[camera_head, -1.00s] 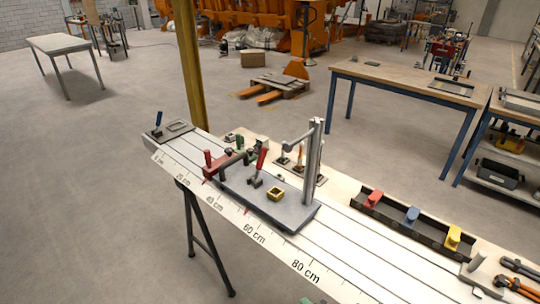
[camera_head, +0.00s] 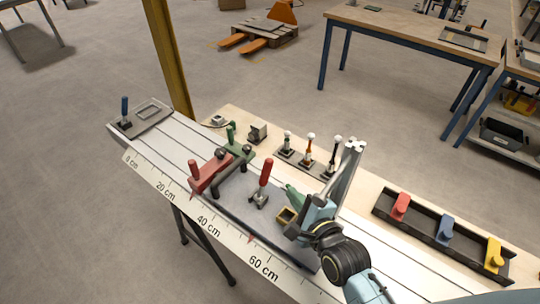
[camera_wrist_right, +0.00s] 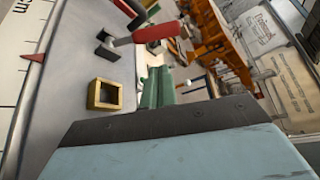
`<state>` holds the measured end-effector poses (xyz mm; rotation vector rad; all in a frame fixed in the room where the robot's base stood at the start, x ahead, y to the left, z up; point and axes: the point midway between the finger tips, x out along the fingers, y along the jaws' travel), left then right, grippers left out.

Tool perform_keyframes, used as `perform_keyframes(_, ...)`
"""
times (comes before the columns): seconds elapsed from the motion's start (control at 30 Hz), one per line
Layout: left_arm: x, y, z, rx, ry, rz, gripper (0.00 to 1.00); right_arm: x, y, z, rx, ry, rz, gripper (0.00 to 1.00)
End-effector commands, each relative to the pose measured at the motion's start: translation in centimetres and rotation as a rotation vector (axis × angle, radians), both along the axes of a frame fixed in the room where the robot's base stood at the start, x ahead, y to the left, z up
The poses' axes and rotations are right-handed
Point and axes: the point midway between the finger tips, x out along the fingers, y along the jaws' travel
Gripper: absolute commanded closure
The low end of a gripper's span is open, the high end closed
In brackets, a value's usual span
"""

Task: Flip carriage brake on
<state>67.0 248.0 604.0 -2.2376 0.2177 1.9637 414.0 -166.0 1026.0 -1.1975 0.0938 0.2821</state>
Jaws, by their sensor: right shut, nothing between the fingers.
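The carriage (camera_head: 228,200) is a grey plate on the pale rail bed. A lever with a red handle (camera_head: 265,172) stands on it, leaning slightly, and shows in the wrist view (camera_wrist_right: 155,33) above the fingers. I take it for the carriage brake; no label is readable. My right gripper (camera_head: 290,192) has green fingers, shut and empty. It is over the carriage, right of the red lever and apart from it. The fingers also show in the wrist view (camera_wrist_right: 157,88). My left gripper is not in view.
A yellow open box (camera_head: 286,216) sits beside my right gripper. A red block with handle (camera_head: 210,174) is left of the lever; a grey post (camera_head: 350,165) stands close right. A blue lever (camera_head: 124,108) is at the far end. A black tray (camera_head: 440,235) lies right.

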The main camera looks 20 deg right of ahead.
Motion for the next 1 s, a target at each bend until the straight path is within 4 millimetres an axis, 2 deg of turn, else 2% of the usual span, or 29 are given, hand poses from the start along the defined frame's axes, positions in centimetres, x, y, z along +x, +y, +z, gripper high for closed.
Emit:
perform_keyframes(0.23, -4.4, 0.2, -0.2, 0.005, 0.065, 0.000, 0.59, -0.1, 0.0, -0.1, -0.001, 0.002, 0.001, 1.00)
perform_keyframes(0.33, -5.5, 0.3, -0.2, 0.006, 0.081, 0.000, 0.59, 0.1, 0.0, -0.1, -0.001, 0.001, 0.001, 1.00)
perform_keyframes(0.47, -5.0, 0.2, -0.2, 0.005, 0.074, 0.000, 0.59, 1.1, 0.2, -0.3, 0.000, 0.001, 0.001, 1.00)
perform_keyframes(0.7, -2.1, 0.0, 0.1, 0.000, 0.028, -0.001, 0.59, 5.1, 0.9, -1.1, -0.002, -0.001, 0.001, 1.00)
perform_keyframes(1.0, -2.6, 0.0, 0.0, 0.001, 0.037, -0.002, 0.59, 8.9, 1.6, -2.1, -0.001, 0.002, 0.001, 1.00)
